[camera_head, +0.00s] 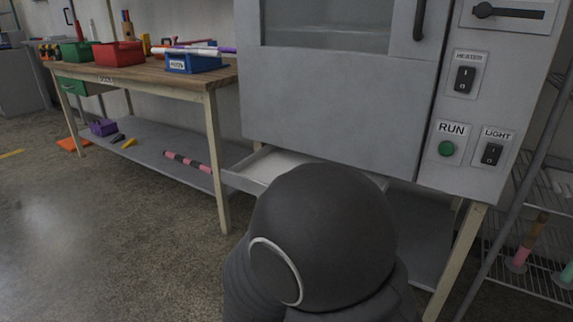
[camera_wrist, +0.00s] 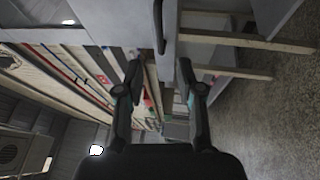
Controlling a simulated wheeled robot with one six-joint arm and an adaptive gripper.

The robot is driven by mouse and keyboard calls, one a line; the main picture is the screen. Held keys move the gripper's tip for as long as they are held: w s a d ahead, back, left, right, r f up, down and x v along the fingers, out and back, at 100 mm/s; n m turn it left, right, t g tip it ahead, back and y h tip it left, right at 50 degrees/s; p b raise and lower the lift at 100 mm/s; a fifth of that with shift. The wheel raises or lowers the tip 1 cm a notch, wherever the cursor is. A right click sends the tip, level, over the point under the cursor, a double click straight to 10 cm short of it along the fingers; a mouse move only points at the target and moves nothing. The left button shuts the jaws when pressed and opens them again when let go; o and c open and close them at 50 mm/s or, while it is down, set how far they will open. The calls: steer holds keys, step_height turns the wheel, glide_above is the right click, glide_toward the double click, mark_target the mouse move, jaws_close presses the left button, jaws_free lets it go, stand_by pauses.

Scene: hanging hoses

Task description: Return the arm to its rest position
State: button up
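My arm shows in the head view as a large dark grey rounded link at the bottom centre, in front of a grey cabinet (camera_head: 345,105). My gripper is not seen in the head view. In the wrist view my gripper (camera_wrist: 160,80) has its two dark fingers spread wide apart, with nothing between them. The wrist view is turned sideways, with the floor (camera_wrist: 275,125) on the right and shelves or wall on the left.
The cabinet carries a RUN button (camera_head: 446,149), a heater switch (camera_head: 465,79) and a light switch (camera_head: 492,153). A pale drawer or tray (camera_head: 245,177) juts out below it. A workbench (camera_head: 150,78) with bins stands left. A wire rack (camera_head: 540,270) stands right. Floor at left is clear.

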steer(key=s+a+f+m+g+y, duration=0.25)
steer(key=a+f+g, duration=0.2)
steer(key=f, duration=0.25)
steer(key=s+a+f+m+g+y, duration=0.2)
steer(key=a+f+g+y, duration=0.1)
steer(key=f+g, duration=0.3)
steer(key=s+m+g, duration=0.3)
steer(key=s, duration=0.1)
steer(key=s+d+r+m+h+p, duration=0.1)
steer(key=s+d+r+m, duration=0.2)
steer(key=d+r, duration=0.5)
steer(key=s+d+r+m+h+p, duration=0.1)
steer(key=s+d+r+m+p, duration=0.1)
steer(key=d+r, duration=0.6)
steer(key=s+d+r+m+h+p, duration=0.1)
steer(key=s+d+r+m, duration=0.3)
steer(key=d, duration=0.9)
step_height(320, 180, up, 4)
steer(key=s+p, duration=0.1)
steer(key=s, duration=0.1)
steer(key=shift+s+d+m+g, duration=0.35)
steer(key=shift+d, duration=0.05)
